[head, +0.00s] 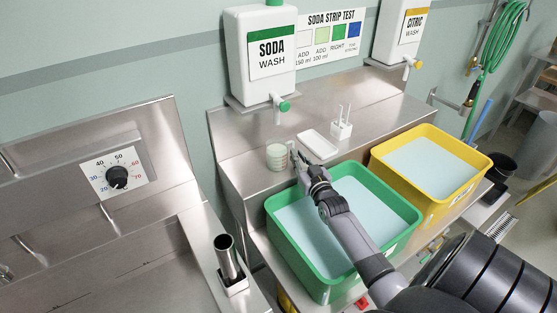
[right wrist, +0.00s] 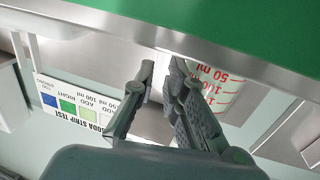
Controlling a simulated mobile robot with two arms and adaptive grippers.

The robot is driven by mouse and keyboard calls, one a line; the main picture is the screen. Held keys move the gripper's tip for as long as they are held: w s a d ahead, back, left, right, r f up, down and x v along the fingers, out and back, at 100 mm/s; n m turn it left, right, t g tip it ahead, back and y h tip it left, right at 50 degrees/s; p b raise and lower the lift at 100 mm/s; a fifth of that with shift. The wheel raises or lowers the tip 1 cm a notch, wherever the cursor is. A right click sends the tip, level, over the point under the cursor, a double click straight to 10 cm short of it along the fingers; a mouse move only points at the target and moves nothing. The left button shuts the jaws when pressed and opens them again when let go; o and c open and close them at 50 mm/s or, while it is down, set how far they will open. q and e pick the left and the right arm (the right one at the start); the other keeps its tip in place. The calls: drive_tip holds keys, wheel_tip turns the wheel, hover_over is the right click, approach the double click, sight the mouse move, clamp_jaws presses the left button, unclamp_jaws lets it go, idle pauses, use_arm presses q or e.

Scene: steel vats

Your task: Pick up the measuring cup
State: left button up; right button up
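In the right wrist view the cup (right wrist: 217,88) shows red ml markings, partly hidden behind one finger. My right gripper (head: 297,165) is just right of the cup in the head view. In the right wrist view the right gripper (right wrist: 163,68) has its fingers apart, with nothing held between them. My left gripper is not in view.
A white tray (head: 318,144) and a white strip holder (head: 341,127) stand right of the cup. The green tub (head: 407,213) and yellow tub (head: 478,178) hold pale liquid in front of the ledge. The soda dispenser (head: 262,68) with a green tap hangs above.

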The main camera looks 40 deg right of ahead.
drive_tip(key=b+x, duration=0.3)
drive_tip(key=x, duration=0.1)
drive_tip(key=shift+w+d, duration=0.1)
drive_tip(key=shift+w, duration=0.3)
drive_tip(key=shift+r, duration=0.1)
drive_tip(key=shift+c, duration=0.3)
clamp_jaws()
drive_tip(key=shift+s+r, duration=0.2)
